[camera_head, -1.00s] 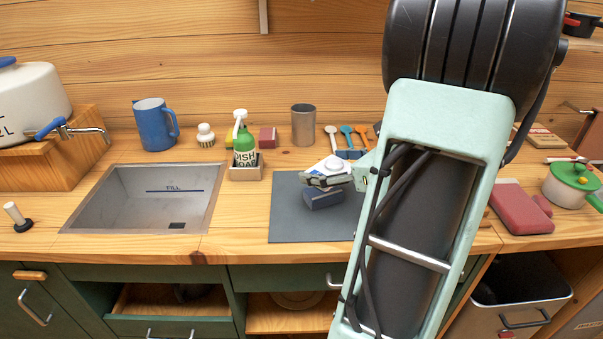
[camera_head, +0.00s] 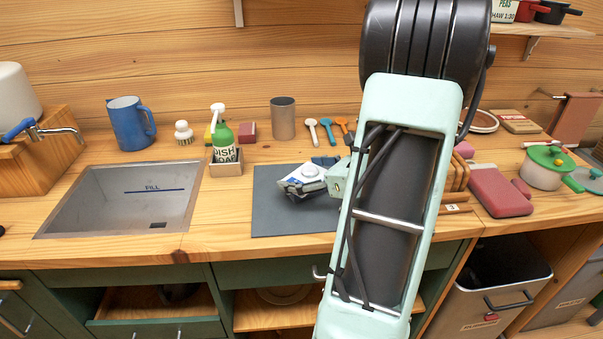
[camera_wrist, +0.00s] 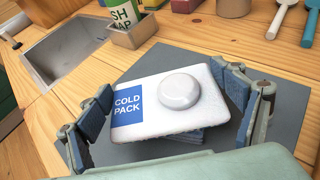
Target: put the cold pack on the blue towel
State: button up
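The cold pack is a white slab with a blue printed label and a round white knob; it shows in the wrist view (camera_wrist: 170,115) and in the head view (camera_head: 304,176). My gripper (camera_wrist: 168,100) has its blue-padded fingers against the pack's two short ends and appears closed on it. A layered blue edge, which looks like the folded blue towel (camera_wrist: 198,137), shows just under the pack. Most of the towel is hidden by the pack, and I cannot tell whether the two touch.
A dark grey mat (camera_head: 275,218) lies below on the wooden counter. The sink (camera_head: 120,205) is to the left.

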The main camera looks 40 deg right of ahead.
jog(key=shift+o, duration=1.4)
jog(key=shift+r+p, duration=0.3)
jog(key=shift+p, duration=0.05)
jog(key=v, duration=1.2)
jog(key=shift+f, duration=0.15)
